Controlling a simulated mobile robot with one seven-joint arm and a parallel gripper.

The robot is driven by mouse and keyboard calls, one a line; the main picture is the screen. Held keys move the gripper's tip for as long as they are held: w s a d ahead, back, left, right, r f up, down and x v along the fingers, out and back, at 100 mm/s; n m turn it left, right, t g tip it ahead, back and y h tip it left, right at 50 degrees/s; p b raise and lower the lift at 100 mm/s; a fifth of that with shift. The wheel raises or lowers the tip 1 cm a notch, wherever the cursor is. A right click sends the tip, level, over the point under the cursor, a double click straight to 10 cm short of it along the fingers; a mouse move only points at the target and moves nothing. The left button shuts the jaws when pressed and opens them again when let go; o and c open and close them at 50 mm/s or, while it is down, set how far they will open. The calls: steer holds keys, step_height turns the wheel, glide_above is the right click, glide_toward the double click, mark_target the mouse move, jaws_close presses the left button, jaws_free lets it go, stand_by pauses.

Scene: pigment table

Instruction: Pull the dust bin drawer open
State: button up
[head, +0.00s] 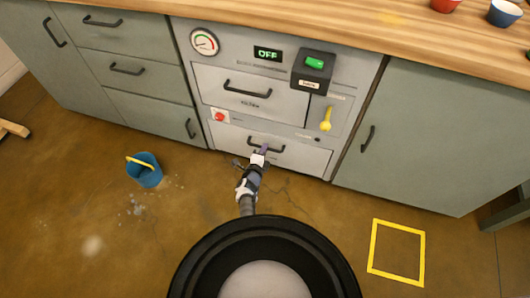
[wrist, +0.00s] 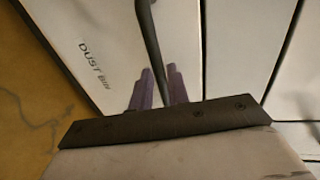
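The dust bin drawer (head: 305,160) is the lowest light-grey drawer of the middle cabinet unit in the head view. Its front looks flush with the unit. The wrist view shows the drawer front (wrist: 100,30) close up, with its "DUST BIN" label (wrist: 95,65). Its dark bar handle (wrist: 148,30) runs between the two purple fingers of my gripper (wrist: 160,85), which are close against it on both sides. In the head view my gripper (head: 262,150) is at the middle of the handle (head: 279,150) and partly hides it.
A filter drawer (head: 285,98) is above, with a red button (head: 219,116) and a yellow lever (head: 326,118) nearby. A yellow square outline (head: 397,223) marks the floor at right. The floor before the drawer looks clear besides my arm.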

steer(key=shift+b+x, duration=0.4)
steer(key=shift+x, duration=0.5)
jaws_close()
steer(key=shift+s, duration=0.1)
